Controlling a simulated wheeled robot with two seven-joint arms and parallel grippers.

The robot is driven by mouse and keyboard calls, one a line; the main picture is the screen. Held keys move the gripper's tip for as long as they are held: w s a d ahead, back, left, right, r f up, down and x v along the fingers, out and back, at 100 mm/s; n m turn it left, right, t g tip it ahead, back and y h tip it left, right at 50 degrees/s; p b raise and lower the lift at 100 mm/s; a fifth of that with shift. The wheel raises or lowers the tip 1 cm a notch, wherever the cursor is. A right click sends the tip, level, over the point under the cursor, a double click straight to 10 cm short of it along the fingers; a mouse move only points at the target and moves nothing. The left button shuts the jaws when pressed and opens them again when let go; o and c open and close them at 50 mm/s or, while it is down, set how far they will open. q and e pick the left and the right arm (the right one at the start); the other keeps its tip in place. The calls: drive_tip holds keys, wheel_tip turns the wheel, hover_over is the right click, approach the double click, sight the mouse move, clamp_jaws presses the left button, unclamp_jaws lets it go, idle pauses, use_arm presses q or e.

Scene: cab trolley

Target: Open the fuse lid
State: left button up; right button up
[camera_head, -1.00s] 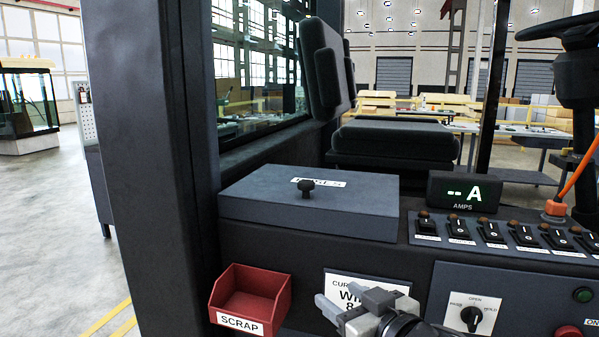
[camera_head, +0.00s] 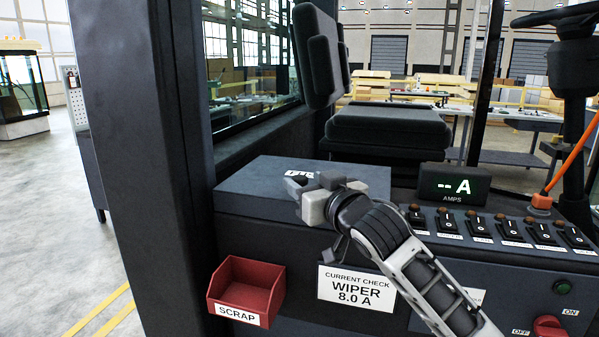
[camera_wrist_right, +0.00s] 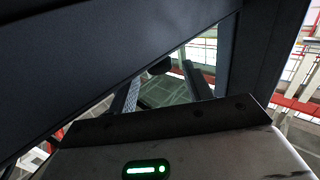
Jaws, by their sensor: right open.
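The fuse lid (camera_head: 240,185) is a flat dark grey lid, closed on its box at the left of the console. Its label is partly covered by my gripper. My right gripper (camera_head: 294,182) is open at the front part of the lid, its fingers pointing left. The lid's black knob is hidden behind it in the head view. In the right wrist view, a dark rounded knob (camera_wrist_right: 160,66) shows between the tips of the open gripper (camera_wrist_right: 163,80), beside a large dark surface. I cannot tell whether the fingers touch it. My left gripper is not in view.
A red scrap bin (camera_head: 246,290) hangs on the console front below the box. A current check card (camera_head: 357,289) is beside it. An amps display (camera_head: 454,186) and a row of switches (camera_head: 480,228) are at the right. A dark post (camera_head: 140,150) stands at the left.

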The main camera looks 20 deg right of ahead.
sight(304, 180)
drive_tip(key=shift+w+a, duration=0.2)
drive_tip(key=shift+w, duration=0.65)
drive_tip(key=shift+w+a, duration=0.15)
drive_tip(key=shift+w, duration=0.7)
